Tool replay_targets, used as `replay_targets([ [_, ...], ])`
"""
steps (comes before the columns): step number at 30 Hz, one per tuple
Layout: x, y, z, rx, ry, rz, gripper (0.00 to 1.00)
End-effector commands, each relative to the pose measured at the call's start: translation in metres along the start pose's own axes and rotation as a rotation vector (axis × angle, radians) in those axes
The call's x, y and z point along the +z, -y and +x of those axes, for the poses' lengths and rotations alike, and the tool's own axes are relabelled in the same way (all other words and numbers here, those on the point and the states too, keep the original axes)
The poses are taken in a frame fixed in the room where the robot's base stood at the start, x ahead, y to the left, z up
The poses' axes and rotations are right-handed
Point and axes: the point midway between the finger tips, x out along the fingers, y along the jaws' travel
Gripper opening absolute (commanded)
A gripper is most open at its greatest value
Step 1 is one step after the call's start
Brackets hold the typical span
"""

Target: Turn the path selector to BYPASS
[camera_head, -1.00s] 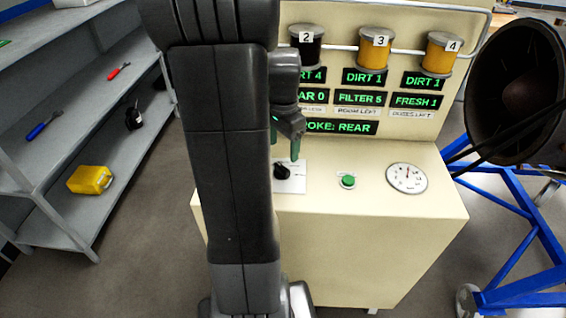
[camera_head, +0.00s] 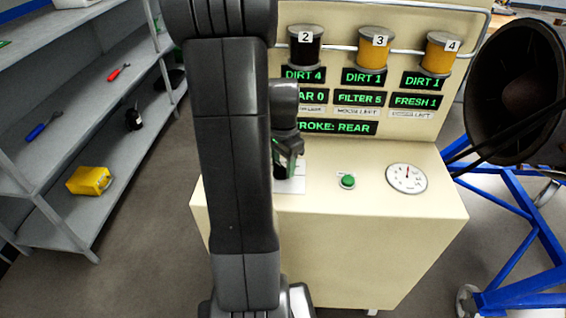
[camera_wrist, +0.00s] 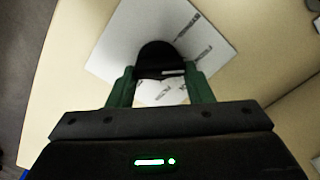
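The path selector is a black knob (camera_wrist: 157,57) on a white plate (camera_wrist: 110,58) with printed labels, too blurred to read. In the head view the plate (camera_head: 294,186) shows on the cream console's top, but my gripper (camera_head: 287,160) hides the knob. In the wrist view my gripper (camera_wrist: 160,72) has its two green fingers apart, one on each side of the knob's near end. I cannot tell whether either finger touches it. The knob's pointing direction is unclear.
The console (camera_head: 420,205) carries a green button (camera_head: 348,181) and a white dial (camera_head: 407,178). Its upright panel has lit green displays (camera_head: 359,98) and numbered jars (camera_head: 374,50). A shelf (camera_head: 130,165) stands left; a blue frame (camera_head: 520,210) stands right.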

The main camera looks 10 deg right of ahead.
Motion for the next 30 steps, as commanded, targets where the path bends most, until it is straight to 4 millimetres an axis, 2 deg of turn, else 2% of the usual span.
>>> replay_targets([
  [8, -0.0001, 0.0002, -0.0004, 0.0, 0.0, -0.023, 0.24],
  [14, 0.0001, 0.0009, -0.0006, 0.0, 0.0, -0.111, 0.24],
  [30, 0.0016, 0.0036, -0.0007, 0.0, 0.0, -0.555, 0.24],
])
